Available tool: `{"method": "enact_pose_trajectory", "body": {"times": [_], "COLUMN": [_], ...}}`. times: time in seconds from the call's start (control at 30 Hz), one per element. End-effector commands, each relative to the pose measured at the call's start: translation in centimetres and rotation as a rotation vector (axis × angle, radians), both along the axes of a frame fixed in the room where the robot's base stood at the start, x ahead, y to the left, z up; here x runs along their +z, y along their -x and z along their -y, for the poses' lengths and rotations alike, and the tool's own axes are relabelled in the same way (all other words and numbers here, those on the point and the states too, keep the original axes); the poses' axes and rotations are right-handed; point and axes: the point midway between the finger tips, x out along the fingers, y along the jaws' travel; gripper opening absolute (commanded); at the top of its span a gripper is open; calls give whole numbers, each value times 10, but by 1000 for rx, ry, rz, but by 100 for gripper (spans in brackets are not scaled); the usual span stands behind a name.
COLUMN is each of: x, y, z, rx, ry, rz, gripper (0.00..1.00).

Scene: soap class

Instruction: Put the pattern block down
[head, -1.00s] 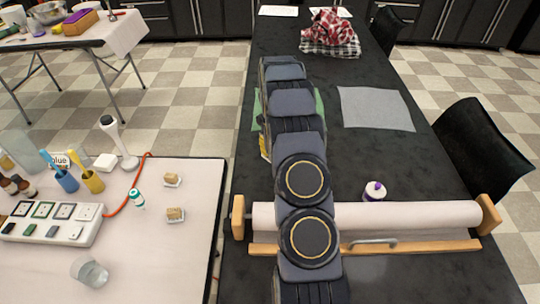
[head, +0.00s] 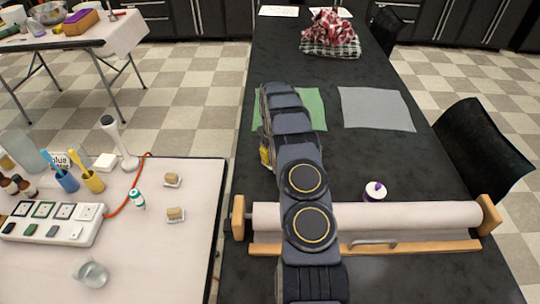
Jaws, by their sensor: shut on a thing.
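My arm reaches up the middle of the dark table from the bottom of the head view. Its far end is by the left side of a green mat (head: 314,109). My gripper is hidden behind my own arm links, so I cannot see its fingers. I cannot make out the pattern block. A small yellow thing (head: 265,154) shows at the left edge of my arm, partly hidden; I cannot tell what it is or whether it is held.
A grey mat (head: 376,109) lies right of the green one. A paper roll (head: 420,213) on a wooden holder crosses the near table, with a white and purple bottle (head: 375,191) behind it. A checked cloth (head: 330,45) lies at the far end. A white table (head: 150,265) stands left.

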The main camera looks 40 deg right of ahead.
Motion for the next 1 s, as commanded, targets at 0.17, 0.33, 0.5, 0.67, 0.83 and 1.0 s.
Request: {"method": "enact_pose_trajectory", "body": {"times": [0.17, 0.33, 0.5, 0.67, 0.83, 1.0], "x": [-3, -3, -1, 11, 38, 76], "y": [0, 0, 0, -1, -1, -1], "z": [0, 0, 0, 0, 1, 0], "rx": [0, 0, 0, 0, -1, 0], "ry": [0, 0, 0, 2, 3, 3], "rz": [0, 0, 0, 2, 3, 4], "gripper": [35, 35, 35, 35, 35, 35]}}
